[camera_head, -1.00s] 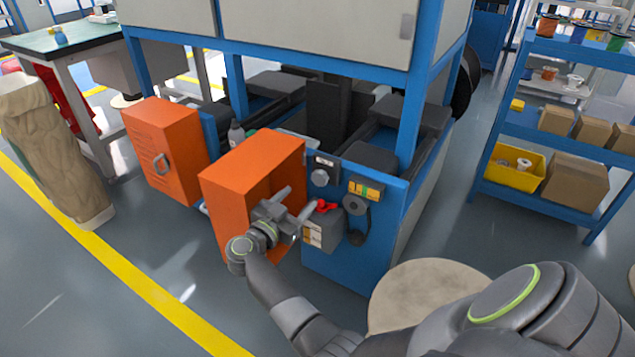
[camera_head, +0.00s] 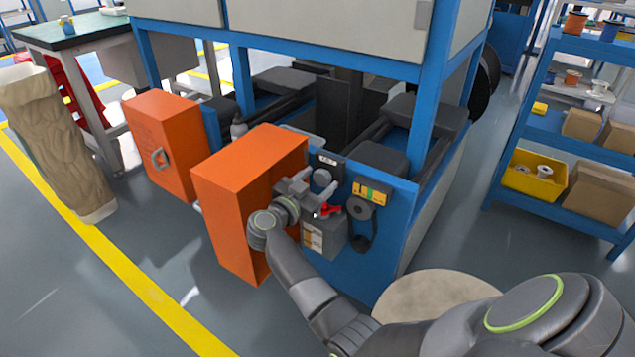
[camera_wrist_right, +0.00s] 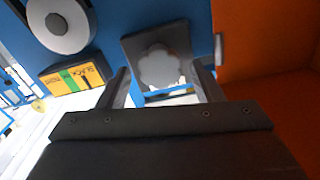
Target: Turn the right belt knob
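The belt knob (camera_head: 322,177) is a grey lobed knob on a dark plate at the upper left of the blue machine's front panel. In the right wrist view the knob (camera_wrist_right: 160,68) is ahead of my right gripper, between the lines of its two fingers. My right gripper (camera_head: 306,188) is open, just in front of and slightly below the knob in the head view. In the wrist view its fingers (camera_wrist_right: 162,88) are apart, with no clear contact with the knob. My left gripper is not in view.
An orange cabinet (camera_head: 225,205) stands close to the left of my right gripper; its orange surface fills the wrist view's right side. A red switch (camera_head: 330,210) on a grey box sits below the knob.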

